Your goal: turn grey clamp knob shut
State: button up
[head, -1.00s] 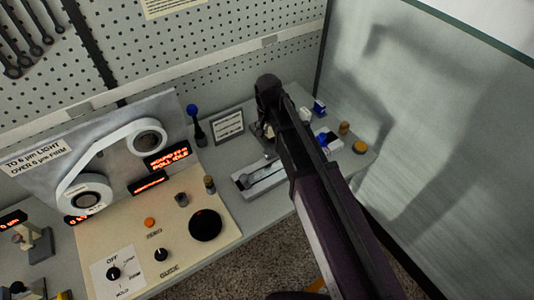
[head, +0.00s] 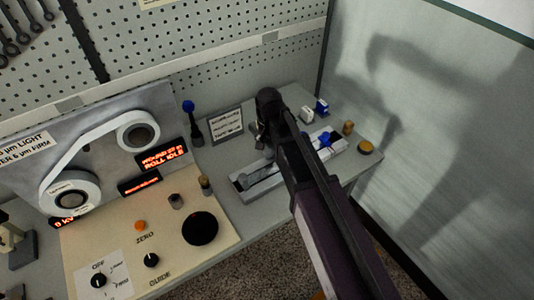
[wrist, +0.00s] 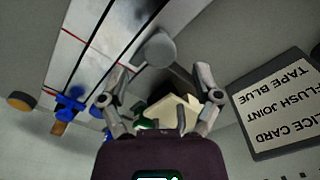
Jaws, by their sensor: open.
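The grey clamp knob (wrist: 159,50) is a round cap at the edge of the pale splicing block (wrist: 100,50) in the wrist view. In the head view the knob (head: 270,153) shows small beside my arm. My gripper (wrist: 160,98) is open and empty, its fingers spread wide. In the wrist picture the knob lies above the gap between the fingertips, apart from both. In the head view my gripper (head: 260,133) hangs near the far edge of the block, partly hidden by my own arm.
A blue clamp knob (wrist: 70,105) is at the block's other end. A cream object (wrist: 172,112) shows between my fingers, below them. A sign (wrist: 280,105) stands beside the gripper. The machine panel (head: 110,245) is at left; a glass partition (head: 430,130) is at right.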

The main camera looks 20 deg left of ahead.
aim_at(268, 153)
jog(key=shift+f+b, duration=1.15)
jog(key=shift+f, duration=0.3)
